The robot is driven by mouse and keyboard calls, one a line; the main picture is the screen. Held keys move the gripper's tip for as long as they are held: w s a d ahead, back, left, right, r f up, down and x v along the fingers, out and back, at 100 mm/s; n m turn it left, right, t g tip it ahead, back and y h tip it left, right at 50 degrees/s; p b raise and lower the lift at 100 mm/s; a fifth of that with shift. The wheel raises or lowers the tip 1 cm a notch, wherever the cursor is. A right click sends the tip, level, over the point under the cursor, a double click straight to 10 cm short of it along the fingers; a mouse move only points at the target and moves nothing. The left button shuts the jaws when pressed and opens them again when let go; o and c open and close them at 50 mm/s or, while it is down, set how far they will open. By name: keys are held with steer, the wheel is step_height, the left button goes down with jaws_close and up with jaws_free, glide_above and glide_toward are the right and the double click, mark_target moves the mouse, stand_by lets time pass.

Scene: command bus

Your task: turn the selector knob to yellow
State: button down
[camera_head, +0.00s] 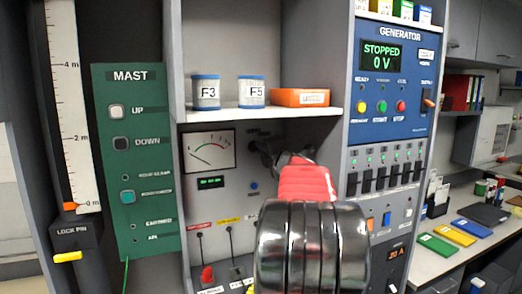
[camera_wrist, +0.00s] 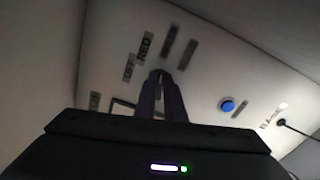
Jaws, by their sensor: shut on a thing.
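My gripper (camera_head: 268,152) reaches the grey panel beneath the shelf, to the right of the analog meter. In the wrist view its two dark fingers (camera_wrist: 161,78) are close together and shut on the selector knob. The knob is small and dark and is largely hidden between the fingers, so I cannot tell which way it points. Small labels surround it in the wrist view; one reads RED (camera_wrist: 146,46) and another seems to read OFF (camera_wrist: 129,68). The other labels are too dark or blurred to read, and I cannot make out a yellow one.
A blue button (camera_head: 254,185) sits just below the gripper; it also shows in the wrist view (camera_wrist: 227,104). The shelf (camera_head: 230,114) above holds two cans and an orange box (camera_head: 300,97). The blue generator panel (camera_head: 392,85) stands to the right, the green MAST panel (camera_head: 135,160) to the left.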

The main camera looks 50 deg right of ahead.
steer(key=shift+d+f+m, duration=0.1)
steer(key=shift+f+m, duration=0.05)
steer(key=shift+m, duration=0.25)
steer(key=c, duration=1.8)
jaws_free()
steer(key=shift+c, duration=0.2)
steer(key=v, duration=1.4)
steer(key=shift+w, duration=0.1)
